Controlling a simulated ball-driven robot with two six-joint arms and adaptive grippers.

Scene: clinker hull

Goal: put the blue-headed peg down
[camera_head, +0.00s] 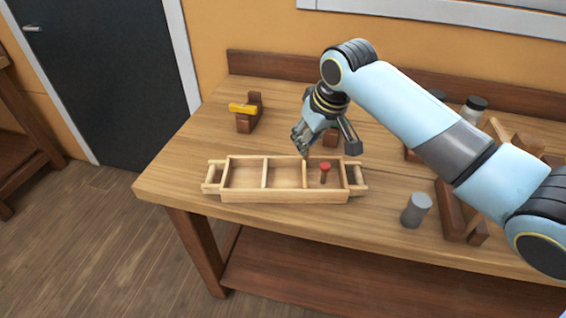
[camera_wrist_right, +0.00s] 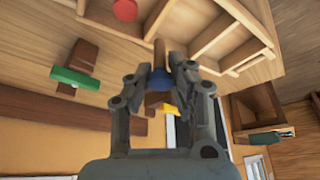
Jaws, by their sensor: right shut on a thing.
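My right gripper (camera_head: 325,143) is over the table, just behind the wooden tray (camera_head: 275,197). In the wrist view the gripper (camera_wrist_right: 162,68) is shut on the blue-headed peg (camera_wrist_right: 159,78), whose blue head shows between the fingers. The tray has three compartments and a handle at each end. A red-headed peg (camera_head: 325,167) stands in its right compartment; its red head also shows in the wrist view (camera_wrist_right: 125,9). The left gripper is not in view.
A yellow piece (camera_head: 242,108) rests on a brown block behind the tray. The wrist view shows a green piece (camera_wrist_right: 75,78) on another block. A grey cylinder (camera_head: 416,210) stands right of the tray, and a jar (camera_head: 473,109) stands farther back. The table's left end is clear.

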